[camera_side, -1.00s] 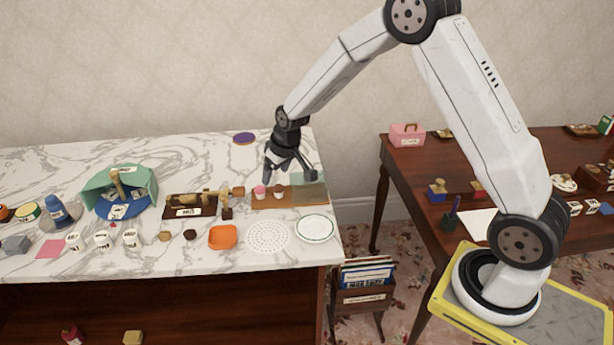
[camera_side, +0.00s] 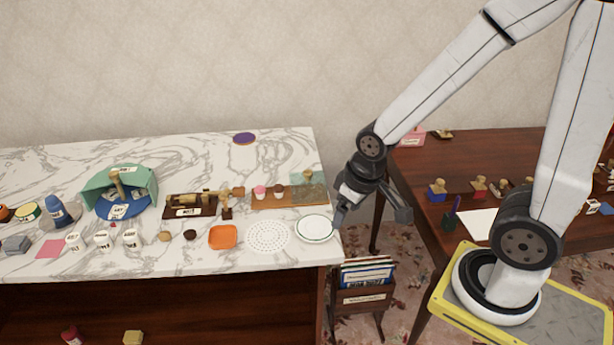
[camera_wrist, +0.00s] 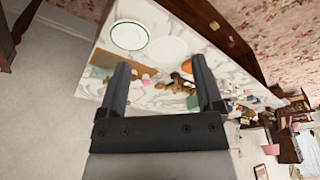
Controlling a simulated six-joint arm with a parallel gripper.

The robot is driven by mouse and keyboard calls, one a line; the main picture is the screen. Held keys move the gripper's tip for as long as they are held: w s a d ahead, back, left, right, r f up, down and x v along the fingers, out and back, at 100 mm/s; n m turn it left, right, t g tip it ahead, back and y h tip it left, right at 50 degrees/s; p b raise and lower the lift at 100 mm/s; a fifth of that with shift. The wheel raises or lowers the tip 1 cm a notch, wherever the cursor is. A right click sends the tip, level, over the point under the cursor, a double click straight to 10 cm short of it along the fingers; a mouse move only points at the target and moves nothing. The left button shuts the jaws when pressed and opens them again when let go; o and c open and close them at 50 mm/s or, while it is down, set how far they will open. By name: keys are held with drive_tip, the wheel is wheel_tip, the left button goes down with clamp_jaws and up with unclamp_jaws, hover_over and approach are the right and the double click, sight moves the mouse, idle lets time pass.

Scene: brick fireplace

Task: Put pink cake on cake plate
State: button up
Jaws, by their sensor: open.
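The pink cake (camera_side: 260,190) is a small pink-topped cake standing on a wooden board (camera_side: 301,196) near the right end of the marble counter, beside a dark brown-topped cake (camera_side: 279,191). A white plate with a green rim (camera_side: 315,229), which looks like the cake plate, lies empty in front of the board; it also shows in the wrist view (camera_wrist: 128,35). My gripper (camera_side: 371,219) is open and empty at the counter's right end, just right of the plate.
A white perforated round mat (camera_side: 267,237) and an orange dish (camera_side: 223,237) lie left of the plate. A greenish clear block (camera_side: 308,184) stands at the board's right end. A dark wooden table (camera_side: 470,160) stands right, with a magazine rack (camera_side: 362,290) below the gap.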

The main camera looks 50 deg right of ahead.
drive_tip(key=shift+o, duration=0.5)
drive_tip(key=shift+w, duration=0.1)
drive_tip(key=t, duration=0.2)
approach(261, 187)
drive_tip(key=x, duration=0.2)
drive_tip(key=shift+w+f, duration=0.15)
drive_tip(key=shift+f, duration=0.05)
drive_tip(key=shift+f, duration=0.1)
drive_tip(key=shift+x, duration=1.2)
